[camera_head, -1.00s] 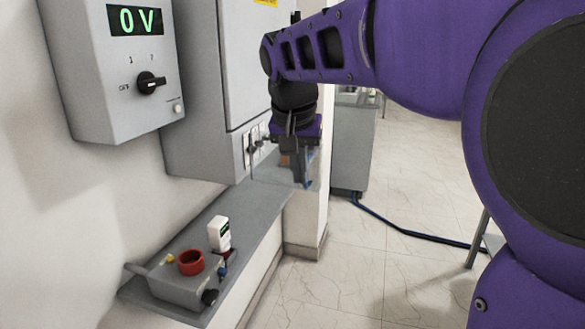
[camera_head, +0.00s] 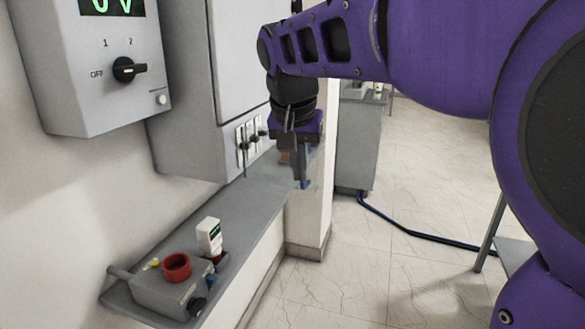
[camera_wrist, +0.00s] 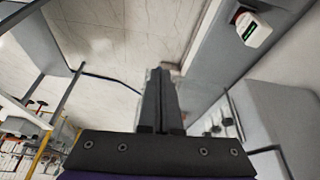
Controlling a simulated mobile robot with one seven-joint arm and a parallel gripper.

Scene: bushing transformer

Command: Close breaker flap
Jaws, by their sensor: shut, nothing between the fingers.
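A grey wall cabinet (camera_head: 205,100) carries a row of breakers (camera_head: 250,140) with dark levers low on its side, uncovered in the head view. A faint see-through panel, which may be the breaker flap (camera_head: 313,172), shows beside and behind my fingers; its edges and hinge are hard to make out. My gripper (camera_head: 299,182) points down just right of the breakers, shut and empty. Its fingers (camera_wrist: 160,75) are together in the wrist view. I cannot tell whether they touch the panel.
A grey shelf (camera_head: 245,208) runs along the wall below, holding a control box with a red button (camera_head: 176,267) and a white device (camera_head: 209,236). A meter box (camera_head: 95,70) hangs at left. A grey cabinet (camera_head: 355,145) stands behind; marble floor at right is open, crossed by a blue cable (camera_head: 400,225).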

